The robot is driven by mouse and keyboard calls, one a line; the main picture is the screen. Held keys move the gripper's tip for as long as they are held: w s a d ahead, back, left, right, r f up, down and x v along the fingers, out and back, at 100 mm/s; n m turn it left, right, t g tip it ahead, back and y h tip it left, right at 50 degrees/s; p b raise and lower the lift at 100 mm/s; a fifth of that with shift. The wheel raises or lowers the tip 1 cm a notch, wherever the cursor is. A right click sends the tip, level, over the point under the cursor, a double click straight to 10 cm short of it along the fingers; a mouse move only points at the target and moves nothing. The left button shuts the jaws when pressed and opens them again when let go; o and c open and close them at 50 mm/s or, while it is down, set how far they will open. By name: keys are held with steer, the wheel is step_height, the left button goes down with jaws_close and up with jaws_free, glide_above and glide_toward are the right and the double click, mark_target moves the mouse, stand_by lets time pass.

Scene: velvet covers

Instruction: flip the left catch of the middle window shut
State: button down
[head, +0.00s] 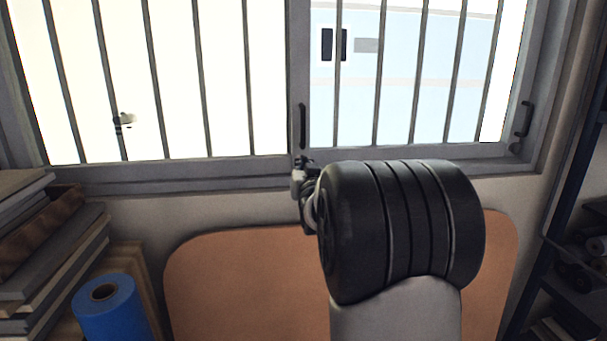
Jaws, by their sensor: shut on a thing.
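The window's right-hand pane has a dark upright catch (302,126) on its left frame post and a similar dark catch (525,119) on its right post. I take the first as the left catch. My gripper (302,163) is small and seen from behind, partly hidden by my thick black wrist. It is at the foot of the left post, right at the lower end of the left catch, and is shut on it. The fingertips and the exact contact are too small to make out. The left catch stands upright along the post.
Dark bars (376,75) cross the window. Below the sill is an orange rounded panel (225,285). Stacked boards (50,255) and a blue roll (107,310) stand at the lower left. A dark shelf rack (565,235) stands at the right.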

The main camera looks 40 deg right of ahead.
steer(key=shift+n+b, duration=0.7)
steer(key=shift+b, duration=0.2)
steer(key=c, duration=1.7)
jaws_free()
steer(key=v, duration=1.2)
